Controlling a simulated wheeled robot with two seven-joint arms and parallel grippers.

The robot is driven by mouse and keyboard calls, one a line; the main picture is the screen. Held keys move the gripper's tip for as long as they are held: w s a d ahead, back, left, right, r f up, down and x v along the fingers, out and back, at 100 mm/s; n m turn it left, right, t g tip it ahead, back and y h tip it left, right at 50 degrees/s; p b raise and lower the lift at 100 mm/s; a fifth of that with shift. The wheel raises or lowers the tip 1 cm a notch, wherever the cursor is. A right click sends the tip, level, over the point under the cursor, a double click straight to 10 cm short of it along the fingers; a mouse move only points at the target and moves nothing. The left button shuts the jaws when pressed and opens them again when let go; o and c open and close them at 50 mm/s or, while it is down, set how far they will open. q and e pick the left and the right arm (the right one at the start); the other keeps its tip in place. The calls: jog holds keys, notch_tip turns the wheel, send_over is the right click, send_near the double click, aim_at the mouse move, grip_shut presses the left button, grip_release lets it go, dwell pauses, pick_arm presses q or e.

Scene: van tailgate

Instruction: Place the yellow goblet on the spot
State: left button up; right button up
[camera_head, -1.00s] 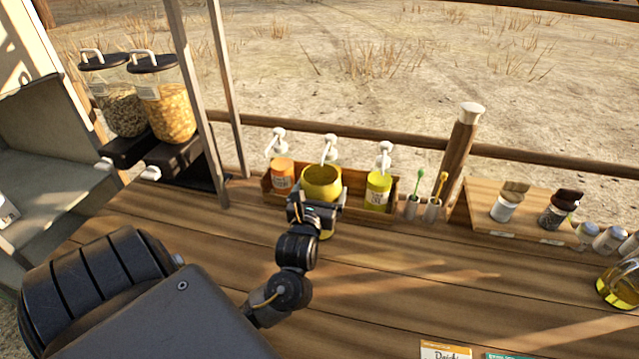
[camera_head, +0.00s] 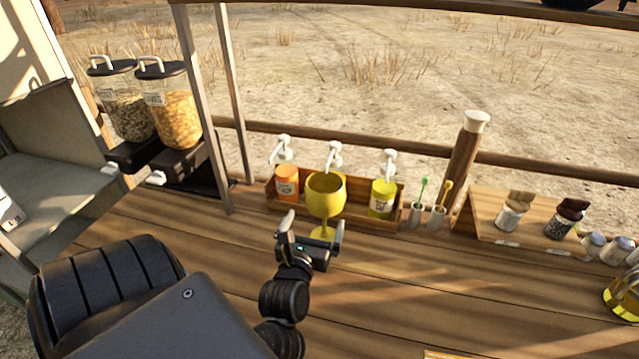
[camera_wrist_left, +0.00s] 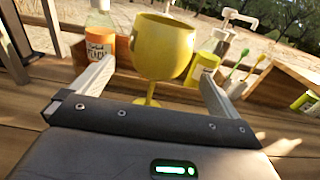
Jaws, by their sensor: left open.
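The yellow goblet (camera_head: 325,194) stands upright on the wooden counter, just in front of the bottle tray. It also shows in the left wrist view (camera_wrist_left: 162,48), beyond and between the finger tips. My left gripper (camera_head: 313,224) is open and empty, just in front of the goblet, with its fingers pointing toward it. In the left wrist view the two pale fingers (camera_wrist_left: 152,85) are spread wide, apart from the goblet. I cannot make out a marked spot; part of the counter under the goblet is hidden by the gripper. My right gripper is not in view.
A wooden tray (camera_head: 274,205) with pump bottles stands right behind the goblet. Two small holders with a green and a yellow stick (camera_head: 438,213) stand to the right, then a wooden stand (camera_head: 480,228) with jars. Two dispensers (camera_head: 166,105) are at left. The front counter is mostly clear.

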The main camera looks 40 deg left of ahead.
pick_arm(q)
jog(key=shift+v, duration=1.3)
jog(key=shift+a, duration=0.1)
